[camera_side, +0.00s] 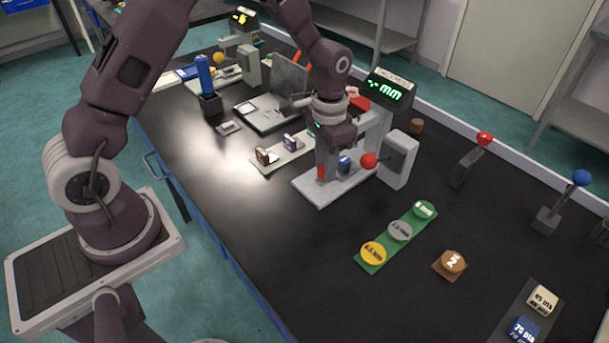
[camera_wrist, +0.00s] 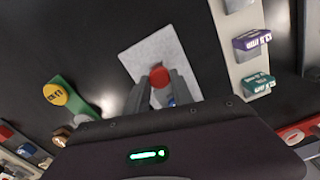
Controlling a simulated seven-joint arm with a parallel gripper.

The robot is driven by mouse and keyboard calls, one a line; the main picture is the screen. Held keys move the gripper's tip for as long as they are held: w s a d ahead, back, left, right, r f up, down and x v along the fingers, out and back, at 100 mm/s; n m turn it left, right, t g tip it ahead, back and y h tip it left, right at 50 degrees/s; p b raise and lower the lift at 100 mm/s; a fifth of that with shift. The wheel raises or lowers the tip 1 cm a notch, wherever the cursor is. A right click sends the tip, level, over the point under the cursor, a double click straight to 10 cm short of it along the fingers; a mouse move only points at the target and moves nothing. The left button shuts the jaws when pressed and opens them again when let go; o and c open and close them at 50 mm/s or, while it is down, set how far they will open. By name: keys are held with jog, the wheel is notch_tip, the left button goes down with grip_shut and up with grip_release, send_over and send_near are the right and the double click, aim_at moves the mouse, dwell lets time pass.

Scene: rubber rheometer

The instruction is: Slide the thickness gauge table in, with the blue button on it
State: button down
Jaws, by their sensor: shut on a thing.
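The thickness gauge, with a green "mm" display (camera_side: 388,90), stands mid-bench on a pale grey base plate (camera_side: 313,192). My gripper (camera_side: 321,176) points down at the front of the gauge, shut on a red knob (camera_wrist: 159,77). The knob shows between the two fingertips in the wrist view; I take it to be the gauge table's handle. The blue button (camera_side: 344,161) sits just behind my fingers on the gauge, and a sliver of it shows beside the right finger in the wrist view (camera_wrist: 171,100). The table itself is mostly hidden by my fingers.
A red ball lever (camera_side: 369,160) and grey block (camera_side: 398,160) stand at the gauge's right. A strip with small labelled blocks (camera_side: 275,156) lies left. A green strip with round discs (camera_side: 399,232) lies in front right.

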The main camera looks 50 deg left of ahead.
jog(key=shift+w, duration=1.9)
jog(key=shift+r, duration=0.1)
jog(key=c, duration=1.1)
grip_release()
notch_tip(320, 180, up, 7)
